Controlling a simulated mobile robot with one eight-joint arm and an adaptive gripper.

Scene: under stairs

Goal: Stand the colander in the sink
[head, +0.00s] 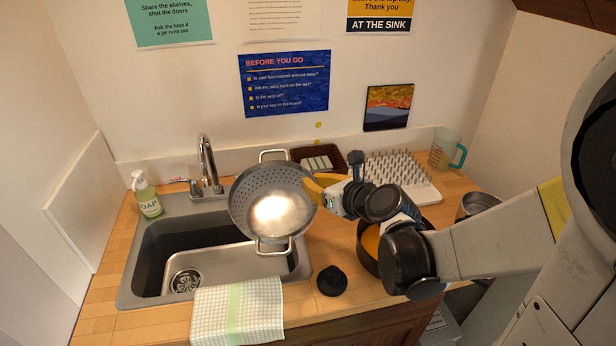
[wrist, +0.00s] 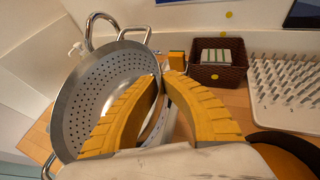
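The metal colander (head: 262,205), with two loop handles and a perforated wall, hangs tilted in the air over the right part of the sink. My gripper (head: 314,188) is shut on its right rim. In the wrist view the yellow fingers (wrist: 168,82) pinch the rim of the colander (wrist: 100,88), its bowl to their left. The steel sink (head: 150,245) is set in the wooden counter. Its basin is empty where visible, with the drain at lower left. The colander hides the basin's right back part.
A tap (head: 208,165) rises behind the sink, close to the colander. A soap bottle (head: 146,195) stands at back left. A checked towel (head: 238,312) hangs over the front edge, beside a black stopper (head: 332,281). A pan (head: 367,255) and drying rack (head: 425,185) are right.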

